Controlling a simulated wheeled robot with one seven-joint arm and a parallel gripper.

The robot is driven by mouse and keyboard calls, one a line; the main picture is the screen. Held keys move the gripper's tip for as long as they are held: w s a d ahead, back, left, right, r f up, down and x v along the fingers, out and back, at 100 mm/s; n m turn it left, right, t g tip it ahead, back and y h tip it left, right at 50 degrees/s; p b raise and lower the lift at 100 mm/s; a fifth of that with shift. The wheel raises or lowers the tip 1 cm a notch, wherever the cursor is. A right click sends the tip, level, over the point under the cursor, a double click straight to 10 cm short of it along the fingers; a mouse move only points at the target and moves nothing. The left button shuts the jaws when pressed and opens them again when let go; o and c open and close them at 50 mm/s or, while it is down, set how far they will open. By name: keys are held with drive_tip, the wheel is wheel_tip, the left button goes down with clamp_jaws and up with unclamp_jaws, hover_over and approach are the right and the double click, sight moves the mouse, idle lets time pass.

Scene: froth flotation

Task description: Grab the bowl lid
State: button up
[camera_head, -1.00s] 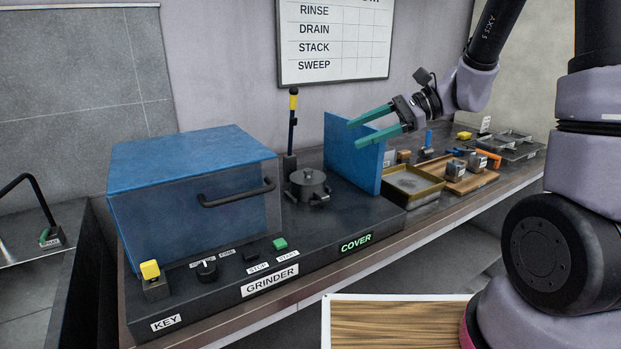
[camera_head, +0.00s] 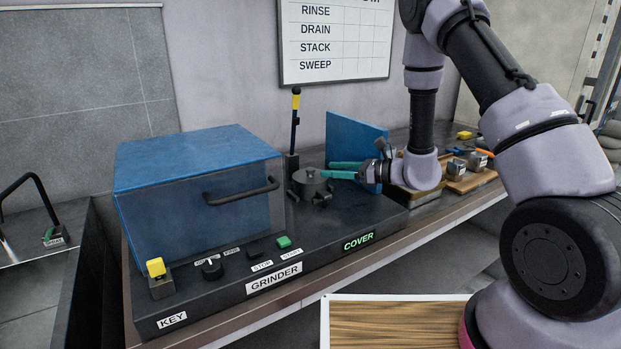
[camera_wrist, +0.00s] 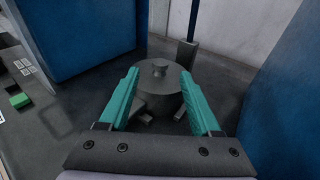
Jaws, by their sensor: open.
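The bowl lid (camera_head: 309,178) is a dark grey round cover with a small knob, on the grinding bowl (camera_head: 314,191) on the grinder base. In the wrist view the lid (camera_wrist: 158,85) lies just beyond the fingertips, its knob (camera_wrist: 160,68) roughly centred between them. My gripper (camera_head: 331,170) has teal fingers, open and empty, close to the right side of the lid in the head view. In the wrist view my gripper (camera_wrist: 158,72) shows both fingers pointing at the bowl. I cannot tell whether a fingertip touches the lid.
A blue cover box (camera_head: 195,185) stands left of the bowl, and an upright blue panel (camera_head: 352,135) stands to its right and behind. A lever with a yellow top (camera_head: 294,125) rises behind the bowl.

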sight(318, 177)
drive_tip(key=x, duration=0.5)
drive_tip(key=shift+w+a+f, duration=0.1)
drive_tip(key=shift+w+f, duration=0.05)
drive_tip(key=shift+f, duration=0.15)
clamp_jaws()
